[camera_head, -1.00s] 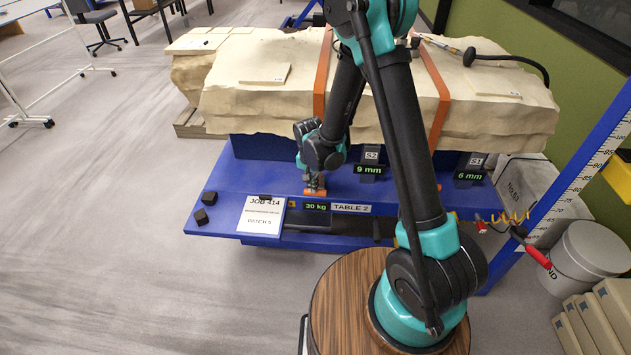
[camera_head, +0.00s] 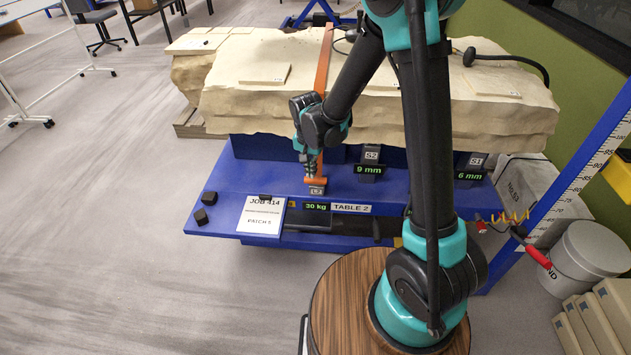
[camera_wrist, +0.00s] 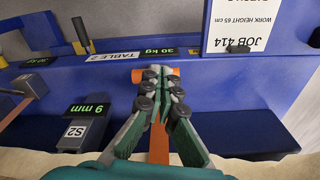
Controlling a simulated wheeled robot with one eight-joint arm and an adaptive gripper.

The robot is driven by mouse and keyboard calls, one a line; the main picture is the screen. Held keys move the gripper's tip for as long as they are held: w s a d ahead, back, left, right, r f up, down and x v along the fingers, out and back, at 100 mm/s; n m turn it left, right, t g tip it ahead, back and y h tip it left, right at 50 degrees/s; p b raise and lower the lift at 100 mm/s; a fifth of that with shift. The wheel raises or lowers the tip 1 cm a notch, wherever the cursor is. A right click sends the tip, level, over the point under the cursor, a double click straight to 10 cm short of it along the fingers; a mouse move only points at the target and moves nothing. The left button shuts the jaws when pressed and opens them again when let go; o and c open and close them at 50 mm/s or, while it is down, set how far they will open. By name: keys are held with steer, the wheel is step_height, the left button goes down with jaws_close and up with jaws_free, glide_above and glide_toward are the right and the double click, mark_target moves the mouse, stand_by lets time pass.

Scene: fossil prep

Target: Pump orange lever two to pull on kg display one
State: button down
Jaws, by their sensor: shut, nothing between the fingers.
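The orange lever handle (camera_head: 316,181) stands above a small block marked L2 (camera_head: 317,190) at the front of the blue table. My gripper (camera_head: 309,172) is shut and empty, with its fingertips at the handle. In the wrist view the gripper (camera_wrist: 158,75) covers the handle's middle, and an orange end (camera_wrist: 174,71) shows beside the tips. I cannot tell if they touch. The kg display (camera_head: 316,206) just in front of the lever reads 30 kg; it also shows in the wrist view (camera_wrist: 160,51). A second kg display (camera_wrist: 36,63) is too small to read surely.
A large pale rock block (camera_head: 250,100) lies behind the table, with an orange strap (camera_head: 323,62) over it. Displays reading 9 mm (camera_head: 369,170) and 6 mm (camera_head: 470,176) stand right of the lever. A JOB 414 card (camera_head: 262,216) lies left. My arm hides the right table middle.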

steer(key=shift+s+r, duration=0.15)
steer(key=shift+r, duration=1.65)
stand_by(0.5)
steer(key=s+d+r+n+t, duration=0.1)
steer(key=s+d, duration=0.7)
steer(key=d, duration=0.4)
steer(key=s+d+r+n+t, duration=0.2)
steer(key=s+d, duration=0.6)
steer(key=d, duration=0.4)
steer(key=shift+d+r+n, duration=0.2)
steer(key=shift+d+n, duration=0.1)
steer(key=shift+d, duration=0.05)
